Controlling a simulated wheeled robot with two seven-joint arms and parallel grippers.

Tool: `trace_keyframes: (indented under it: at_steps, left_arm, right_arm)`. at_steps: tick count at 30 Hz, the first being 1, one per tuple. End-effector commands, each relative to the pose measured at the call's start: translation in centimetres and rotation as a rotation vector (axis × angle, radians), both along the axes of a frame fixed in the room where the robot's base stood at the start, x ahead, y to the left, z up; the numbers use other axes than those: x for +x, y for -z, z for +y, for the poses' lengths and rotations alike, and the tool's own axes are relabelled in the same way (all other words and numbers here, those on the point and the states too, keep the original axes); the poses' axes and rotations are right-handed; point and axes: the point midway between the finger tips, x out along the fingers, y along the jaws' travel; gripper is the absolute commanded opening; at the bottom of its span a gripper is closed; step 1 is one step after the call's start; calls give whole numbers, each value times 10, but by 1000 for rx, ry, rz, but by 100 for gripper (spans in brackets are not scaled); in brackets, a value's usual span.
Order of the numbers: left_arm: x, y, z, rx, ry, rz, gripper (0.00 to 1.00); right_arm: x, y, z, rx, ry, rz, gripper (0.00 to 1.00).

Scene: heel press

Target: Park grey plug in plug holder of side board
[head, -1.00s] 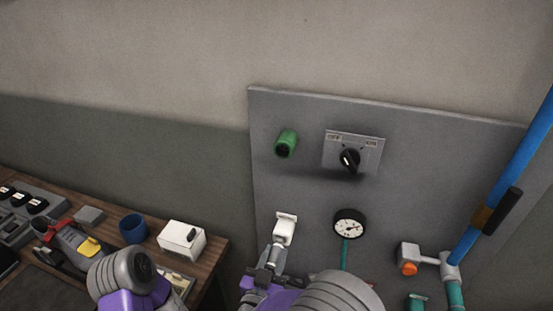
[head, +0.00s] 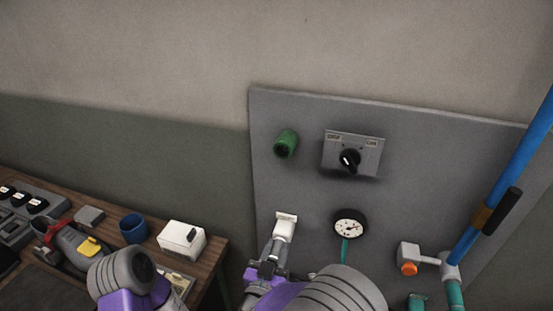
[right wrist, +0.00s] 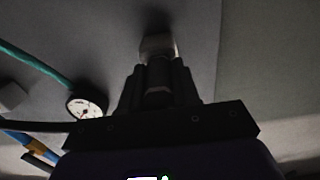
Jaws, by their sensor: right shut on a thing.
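The side board (head: 310,190) is a grey panel standing at the wall. A small white fitting (head: 286,219) low on its left part looks like the plug holder; a pale block (right wrist: 157,45) ahead of my fingers in the right wrist view seems to be the same fitting. My right gripper (head: 275,250) is right below and in front of it, shut on the grey plug (right wrist: 158,82), which sits between the fingers, dark in the right wrist view. The plug's far end meets or nearly meets the fitting; I cannot tell how deep it is. My left gripper is out of view.
The board also bears a green socket (head: 286,143), an OFF/ON rotary switch (head: 349,160), a gauge (head: 348,226) and an orange-knobbed valve (head: 408,268). A blue pipe (head: 518,153) runs at the right. A wooden bench (head: 212,250) with a blue cup (head: 133,229) stands left.

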Motion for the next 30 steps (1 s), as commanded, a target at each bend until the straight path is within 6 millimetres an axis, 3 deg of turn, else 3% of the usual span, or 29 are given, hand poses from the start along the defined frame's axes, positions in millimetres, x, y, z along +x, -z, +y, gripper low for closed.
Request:
trace_keyframes:
  at_steps: [2, 3, 9, 19, 30]
  left_arm:
    - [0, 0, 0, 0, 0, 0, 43]
    - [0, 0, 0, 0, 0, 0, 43]
    - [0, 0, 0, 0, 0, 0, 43]
    - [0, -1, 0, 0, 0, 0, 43]
    - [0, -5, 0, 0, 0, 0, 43]
  right_arm:
    - [2, 0, -1, 0, 0, 0, 0]
    - [2, 0, -1, 0, 0, 0, 34]
    - [2, 0, -1, 0, 0, 0, 61]
    - [-3, 0, 2, 0, -1, 0, 61]
    - [-57, 0, 20, 0, -3, 0, 61]
